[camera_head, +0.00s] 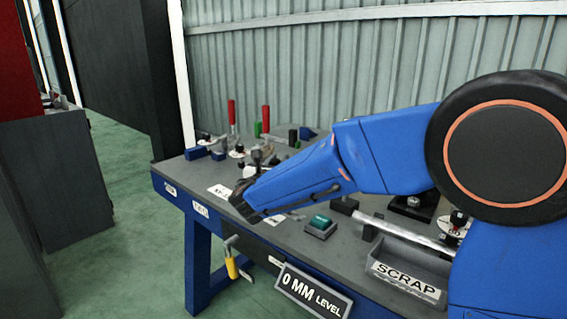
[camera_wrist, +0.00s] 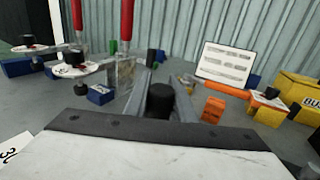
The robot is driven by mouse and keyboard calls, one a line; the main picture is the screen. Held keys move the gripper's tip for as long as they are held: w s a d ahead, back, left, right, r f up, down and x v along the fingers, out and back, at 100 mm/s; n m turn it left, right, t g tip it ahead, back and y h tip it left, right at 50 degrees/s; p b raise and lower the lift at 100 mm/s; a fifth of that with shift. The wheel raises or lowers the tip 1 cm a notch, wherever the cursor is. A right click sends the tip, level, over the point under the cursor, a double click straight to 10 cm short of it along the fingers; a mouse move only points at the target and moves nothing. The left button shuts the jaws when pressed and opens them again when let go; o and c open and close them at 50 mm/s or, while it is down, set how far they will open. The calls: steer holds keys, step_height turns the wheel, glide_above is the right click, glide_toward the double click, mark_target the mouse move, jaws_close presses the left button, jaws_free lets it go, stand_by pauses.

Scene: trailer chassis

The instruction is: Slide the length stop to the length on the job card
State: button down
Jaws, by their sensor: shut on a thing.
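My gripper (camera_head: 241,201) is low over the front left part of the grey workbench (camera_head: 300,238) in the head view. In the wrist view, a black round knob (camera_wrist: 160,98) stands between two grey bars that look like the fingers of my gripper (camera_wrist: 158,86). The gripper is shut on this knob, which seems to belong to the length stop. The rest of the stop and its scale are hidden. A white card with grey lines (camera_wrist: 226,63) stands upright at the back right in the wrist view. It may be the job card, but its text is too small to read.
Red-handled toggle clamps (camera_head: 232,112) stand at the back left. A yellow bin (camera_wrist: 296,98) and an orange block (camera_wrist: 213,110) show in the wrist view.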

steer(key=w+a, duration=0.5)
steer(key=a, duration=0.2)
steer(key=shift+w+a, duration=0.2)
steer(key=shift+w, duration=0.15)
steer(key=c, duration=1.5)
jaws_free()
